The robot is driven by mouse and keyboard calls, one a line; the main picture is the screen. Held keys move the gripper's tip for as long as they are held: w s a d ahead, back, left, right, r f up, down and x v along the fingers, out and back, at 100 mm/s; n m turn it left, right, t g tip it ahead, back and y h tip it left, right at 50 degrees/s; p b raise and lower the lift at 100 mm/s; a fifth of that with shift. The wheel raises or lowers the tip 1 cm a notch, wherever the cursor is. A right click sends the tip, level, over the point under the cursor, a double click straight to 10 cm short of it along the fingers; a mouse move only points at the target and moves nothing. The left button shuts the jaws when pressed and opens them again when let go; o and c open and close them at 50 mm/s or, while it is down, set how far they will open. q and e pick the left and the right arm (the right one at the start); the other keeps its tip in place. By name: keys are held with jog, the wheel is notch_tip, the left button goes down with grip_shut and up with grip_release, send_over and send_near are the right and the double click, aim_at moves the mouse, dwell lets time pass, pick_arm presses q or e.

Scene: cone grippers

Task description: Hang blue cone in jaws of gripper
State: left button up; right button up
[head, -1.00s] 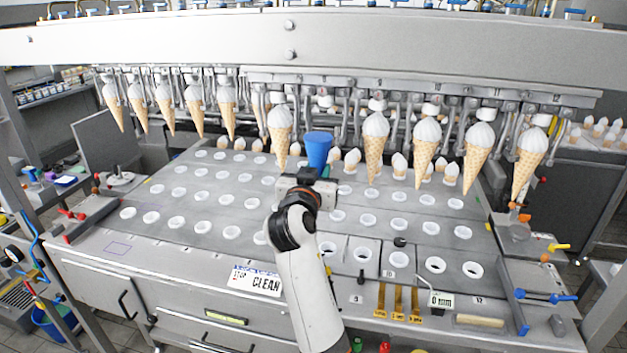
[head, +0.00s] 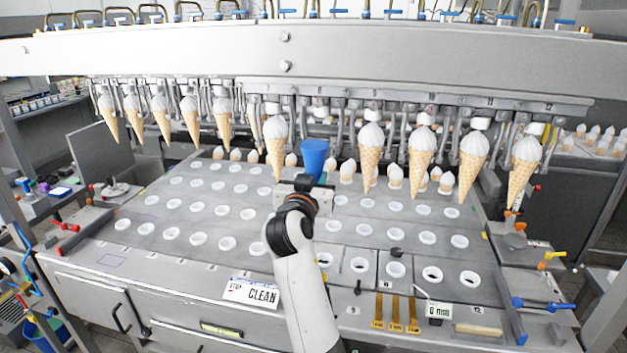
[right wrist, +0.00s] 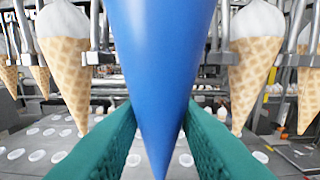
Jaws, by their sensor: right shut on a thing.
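The blue cone (head: 314,157) is held upright, point down, in my right gripper (head: 306,184) over the back middle of the grey plate. In the right wrist view the blue cone (right wrist: 160,70) fills the middle, and the green fingers of my right gripper (right wrist: 160,125) are shut on its lower part. A row of jaws hangs under the white beam, holding several ice cream cones. One hanging cone (head: 276,140) is just left of the blue cone and another (head: 370,150) is to its right. The jaws between them are partly hidden behind the blue cone. My left gripper is out of view.
The white beam (head: 400,65) spans the top above the jaws. The grey plate (head: 130,205) has rows of white-rimmed holes. Small white-topped cones (head: 347,170) stand at its back. A CLEAN sign (head: 250,292) lies at the front edge.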

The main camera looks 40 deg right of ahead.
jog(key=shift+d, duration=0.1)
jog(key=shift+b+x, duration=0.3)
jog(key=shift+x, duration=1.4)
jog(key=shift+w+d, duration=0.1)
jog(key=shift+w, duration=0.05)
jog(key=shift+b+x, duration=0.45)
jog(key=shift+x, duration=1.3)
jog(key=shift+f+b, duration=0.6)
jog(key=shift+b, duration=0.05)
dwell(0.5)
jog(key=o, duration=1.2)
jog(key=shift+o, duration=0.2)
